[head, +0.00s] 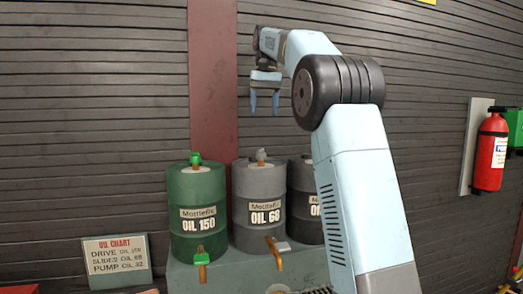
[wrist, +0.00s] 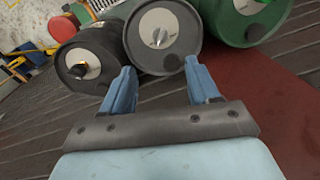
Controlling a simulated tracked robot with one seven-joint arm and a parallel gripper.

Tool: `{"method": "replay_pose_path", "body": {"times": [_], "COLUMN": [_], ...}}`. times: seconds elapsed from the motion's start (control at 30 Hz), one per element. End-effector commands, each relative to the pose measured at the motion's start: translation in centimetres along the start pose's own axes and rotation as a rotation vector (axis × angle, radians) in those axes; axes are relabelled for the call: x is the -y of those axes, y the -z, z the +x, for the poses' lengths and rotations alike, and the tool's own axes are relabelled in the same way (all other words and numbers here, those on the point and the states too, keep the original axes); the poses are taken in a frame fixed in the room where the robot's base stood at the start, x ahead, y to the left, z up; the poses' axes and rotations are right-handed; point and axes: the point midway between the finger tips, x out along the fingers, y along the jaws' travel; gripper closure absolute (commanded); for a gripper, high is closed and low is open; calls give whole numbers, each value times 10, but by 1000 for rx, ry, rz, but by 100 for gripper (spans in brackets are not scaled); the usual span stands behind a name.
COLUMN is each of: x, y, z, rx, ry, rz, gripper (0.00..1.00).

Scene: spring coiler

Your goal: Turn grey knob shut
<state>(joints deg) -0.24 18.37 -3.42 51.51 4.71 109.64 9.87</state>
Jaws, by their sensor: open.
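The grey OIL 68 drum (head: 245,215) stands in the middle of three drums. On its lid is a small grey knob (head: 261,156), which shows as a pale pointed shape on a light disc in the wrist view (wrist: 160,38). A brass tap with a grey handle (head: 281,246) sits low on its front. My gripper (head: 264,112) is open and empty, pointing down above the grey drum, with clear air between fingertips and lid. In the wrist view its two blue fingers (wrist: 159,66) spread below the grey lid, touching nothing.
A green OIL 150 drum (head: 197,225) with a green top knob stands left. A dark drum (head: 303,192) stands right, partly hidden by my arm. An oil chart sign (head: 116,262) is at lower left. A fire extinguisher (head: 490,150) hangs on the right.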

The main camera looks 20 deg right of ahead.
Motion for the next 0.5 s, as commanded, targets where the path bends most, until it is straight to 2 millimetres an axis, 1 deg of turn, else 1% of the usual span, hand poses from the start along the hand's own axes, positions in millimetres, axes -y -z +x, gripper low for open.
{"method": "replay_pose_path", "body": {"times": [0.17,0.27,0.5], "x": [0,0,0], "y": [-1,-2,-1], "z": [16,29,68], "rx": [2,2,2], "ry": [0,0,-1], "rz": [0,-1,-1], "gripper": [40,40,40]}}
